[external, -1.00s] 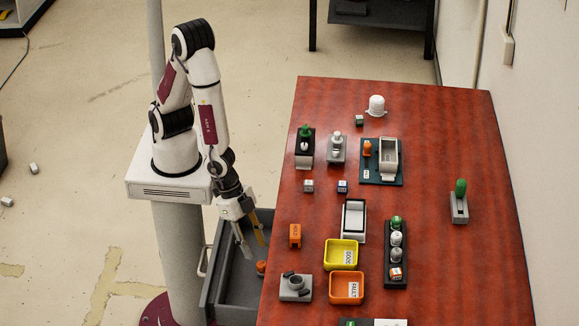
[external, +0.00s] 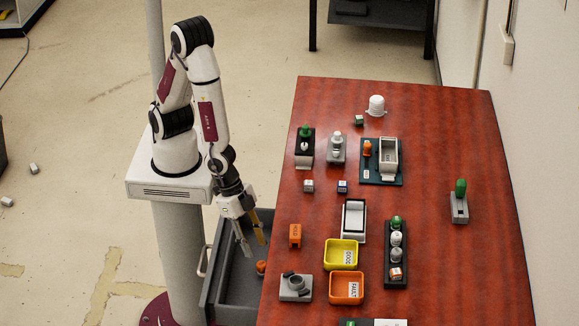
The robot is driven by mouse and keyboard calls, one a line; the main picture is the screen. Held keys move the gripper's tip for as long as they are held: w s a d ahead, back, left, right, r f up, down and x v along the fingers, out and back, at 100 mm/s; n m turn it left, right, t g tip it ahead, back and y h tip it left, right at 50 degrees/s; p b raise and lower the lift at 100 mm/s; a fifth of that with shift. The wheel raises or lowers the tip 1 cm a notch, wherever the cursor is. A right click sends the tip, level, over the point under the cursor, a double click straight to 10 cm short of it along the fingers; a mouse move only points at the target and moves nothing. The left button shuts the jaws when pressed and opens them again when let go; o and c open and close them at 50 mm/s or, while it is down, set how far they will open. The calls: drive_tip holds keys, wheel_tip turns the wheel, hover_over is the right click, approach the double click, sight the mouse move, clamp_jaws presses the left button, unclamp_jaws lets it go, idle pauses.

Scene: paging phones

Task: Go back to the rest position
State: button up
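My gripper (external: 252,238) hangs below my arm at the left side of the red-brown table (external: 450,280). It points down over the open grey drawer (external: 235,290) beside the table's left edge. Its two fingers are apart, with nothing visible between them. A small orange piece (external: 261,267) lies in the drawer, below and to the right of the fingertips.
On the table near its left edge are an orange block (external: 295,236) and a grey fixture (external: 295,287). A yellow bin (external: 341,254) and an orange bin (external: 347,287) stand beside them. A dark rack (external: 396,255) holds several pieces. The table's right part is mostly clear.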

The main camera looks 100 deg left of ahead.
drive_tip(key=w+a+r+n+h, duration=0.1)
drive_tip(key=a+r, duration=0.4)
drive_tip(key=r, duration=0.4)
drive_tip(key=w+a+r+n, duration=0.1)
drive_tip(key=w+a+r, duration=0.1)
drive_tip(key=a+r, duration=0.45)
drive_tip(key=s+a+r+n+y, duration=0.1)
drive_tip(key=s+a+r, duration=0.2)
drive_tip(key=a+r, duration=0.1)
drive_tip(key=s+a+r+n+t+y, duration=0.1)
drive_tip(key=s+a+r, duration=0.2)
drive_tip(key=a, duration=0.4)
drive_tip(key=s+a+r+n+y, duration=0.1)
drive_tip(key=s+a+r, duration=0.2)
drive_tip(key=a, duration=0.3)
drive_tip(key=shift+a+r+n+t, duration=0.15)
drive_tip(key=shift+r+n+t, duration=0.2)
drive_tip(key=shift+r, duration=0.55)
